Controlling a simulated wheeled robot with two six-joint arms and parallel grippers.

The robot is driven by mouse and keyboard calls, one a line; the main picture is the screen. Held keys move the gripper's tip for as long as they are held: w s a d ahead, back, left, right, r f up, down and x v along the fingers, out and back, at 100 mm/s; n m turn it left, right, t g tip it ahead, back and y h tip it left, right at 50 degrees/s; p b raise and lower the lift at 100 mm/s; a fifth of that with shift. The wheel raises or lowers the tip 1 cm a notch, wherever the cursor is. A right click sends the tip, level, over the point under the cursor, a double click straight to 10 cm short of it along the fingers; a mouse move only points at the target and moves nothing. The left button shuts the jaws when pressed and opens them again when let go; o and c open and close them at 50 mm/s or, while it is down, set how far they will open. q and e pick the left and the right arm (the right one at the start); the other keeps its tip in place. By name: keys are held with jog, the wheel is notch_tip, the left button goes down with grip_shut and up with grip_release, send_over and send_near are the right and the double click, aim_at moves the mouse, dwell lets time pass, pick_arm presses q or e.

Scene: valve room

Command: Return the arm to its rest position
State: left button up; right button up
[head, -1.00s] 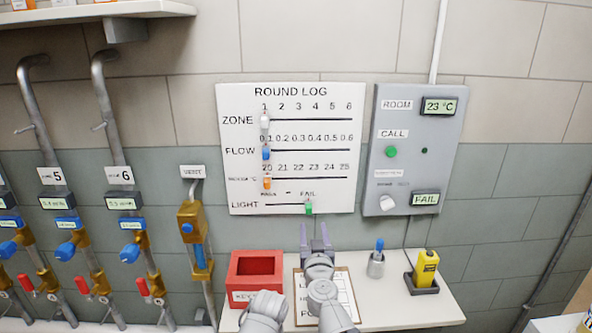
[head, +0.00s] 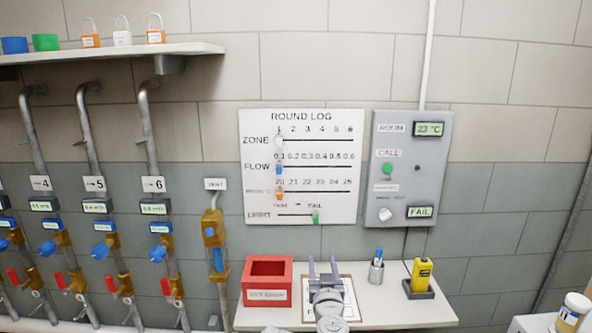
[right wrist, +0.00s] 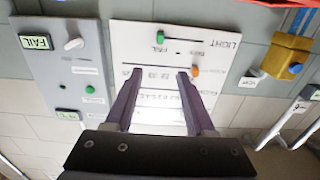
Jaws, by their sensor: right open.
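My right gripper (head: 323,268) is open and empty in the head view. It is raised over the small shelf, in front of the clipboard (head: 352,297), which it partly hides. In the right wrist view its two purple fingers (right wrist: 158,78) stand apart with nothing between them, pointing toward the Round Log board (right wrist: 150,32). The board (head: 345,180) hangs on the wall above, and the gripper looks apart from it. The board's green light slider (head: 316,217) is near FAIL. My left gripper is not in view.
The small shelf (head: 400,312) holds a red box (head: 267,292), a pen cup (head: 376,271) and a yellow meter (head: 421,274). A grey panel (head: 411,165) reads FAIL. Pipes with valves line the left wall under a shelf (head: 110,52) with padlocks. A white jar (head: 571,312) stands at right.

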jog(key=s+a+f+n+g+y, duration=0.2)
jog(key=s+f+n+g+y, duration=0.15)
jog(key=f, duration=0.25)
jog(key=s+a+f+n+g+y, duration=0.2)
jog(key=a+f+g+y, duration=0.1)
jog(key=f+g, duration=0.25)
jog(key=s+d+f+m+g+h, duration=0.7)
jog(key=s+d+f, duration=0.4)
jog(key=s+d, duration=0.3)
jog(key=s+a+r+n+g+p, duration=0.1)
jog(key=s+a+r+n+p, duration=0.1)
jog(key=a+r+p, duration=0.2)
jog(key=s+a+r+n+g+h+p, duration=0.1)
jog(key=s+a+r+n+p, duration=0.1)
jog(key=a+r+n+p, duration=0.1)
notch_tip(320, 180, up, 2)
jog(key=a+p, duration=0.1)
jog(key=a, duration=0.2)
jog(key=shift+s+p, duration=0.4)
jog(key=shift+r, duration=0.1)
dwell(2.0)
